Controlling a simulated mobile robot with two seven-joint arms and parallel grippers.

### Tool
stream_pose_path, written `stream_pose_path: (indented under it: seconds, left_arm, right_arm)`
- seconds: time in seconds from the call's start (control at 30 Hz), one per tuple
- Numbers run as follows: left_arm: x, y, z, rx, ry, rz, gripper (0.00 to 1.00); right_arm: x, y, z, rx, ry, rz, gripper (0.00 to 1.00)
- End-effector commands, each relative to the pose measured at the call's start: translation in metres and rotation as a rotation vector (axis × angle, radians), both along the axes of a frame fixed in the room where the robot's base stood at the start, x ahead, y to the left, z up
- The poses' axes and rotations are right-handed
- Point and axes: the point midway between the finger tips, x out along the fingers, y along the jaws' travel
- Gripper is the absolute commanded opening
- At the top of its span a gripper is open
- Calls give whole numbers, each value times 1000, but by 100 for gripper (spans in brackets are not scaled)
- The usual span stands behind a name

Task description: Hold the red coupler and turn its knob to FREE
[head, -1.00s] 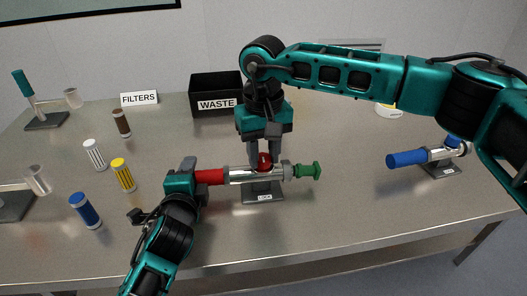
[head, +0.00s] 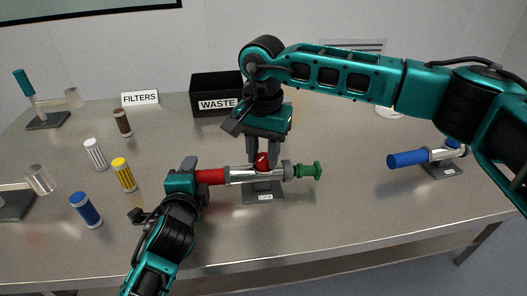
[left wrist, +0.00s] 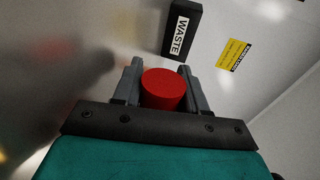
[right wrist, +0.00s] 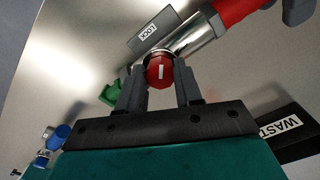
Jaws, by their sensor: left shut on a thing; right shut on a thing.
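The red coupler (head: 210,177) lies level on a small stand (head: 262,190) with a LOCK label. It has a red handle at the left, a silver body (head: 241,175) and a green end piece (head: 309,170) at the right. My left gripper (head: 196,178) is shut around the red handle, whose round end shows between the fingers in the left wrist view (left wrist: 163,88). My right gripper (head: 262,152) points down from above and is shut on the red knob (head: 262,160). In the right wrist view the knob (right wrist: 160,72) sits between the fingertips, with a white mark on its face.
A black WASTE bin (head: 215,92) stands behind the coupler. Filters, including a yellow one (head: 124,174) and a blue one (head: 85,210), stand at the left. A blue-handled coupler (head: 408,159) rests on its stand at the right. The table front is clear.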

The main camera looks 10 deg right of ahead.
Motion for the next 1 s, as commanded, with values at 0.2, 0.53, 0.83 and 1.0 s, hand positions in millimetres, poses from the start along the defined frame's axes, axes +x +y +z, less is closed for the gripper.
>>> stream_pose_path:
  seconds: [0.2, 0.53, 0.83, 1.0]
  left_arm:
    - [0, 0, -1, 1, 3, 1, 0]
    - [0, 0, -1, 1, 3, 1, 0]
    - [0, 0, -1, 1, 3, 1, 0]
    - [0, 0, -1, 1, 3, 1, 0]
  right_arm:
    - [1, 0, 1, 0, -1, -208, 4]
    - [2, 1, 0, 2, -1, -521, 4]
    - [3, 2, 1, 3, -1, -806, 4]
    - [3, 2, 1, 2, -2, -967, 4]
